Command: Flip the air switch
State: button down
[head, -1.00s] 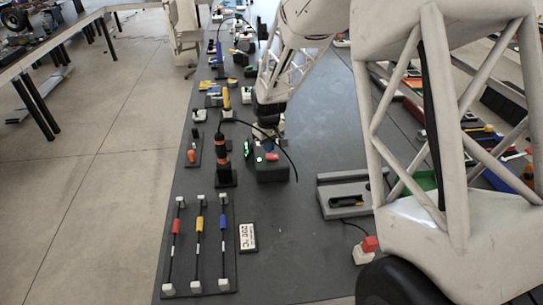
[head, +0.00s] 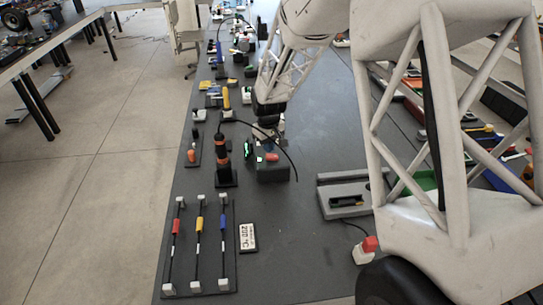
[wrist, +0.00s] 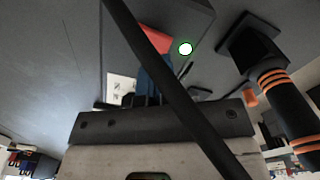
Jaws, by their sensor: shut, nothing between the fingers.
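The air switch looks to be the dark box (head: 272,173) in the middle of the bench in the head view. It has a red rocker (head: 271,157) on top and a green light (head: 248,150) at its left side. In the wrist view the red part (wrist: 155,39) and a bright green-ringed light (wrist: 185,48) show close ahead. My gripper (wrist: 155,72) has dark blue fingers, shut and empty, with tips at or just below the red part. I cannot tell whether they touch it. In the head view my gripper (head: 267,145) is over the box, partly hidden by the wrist.
A black post with orange rings (head: 221,150) stands just left of the box. A black cable (wrist: 165,80) crosses in front of the wrist view. A rack of coloured sliders (head: 199,245) and a 200 °C label (head: 248,237) lie nearer.

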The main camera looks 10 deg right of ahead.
aim_at(269, 156)
jog(key=shift+f, duration=1.3)
dwell(1.4)
jog(key=shift+r, duration=3.5)
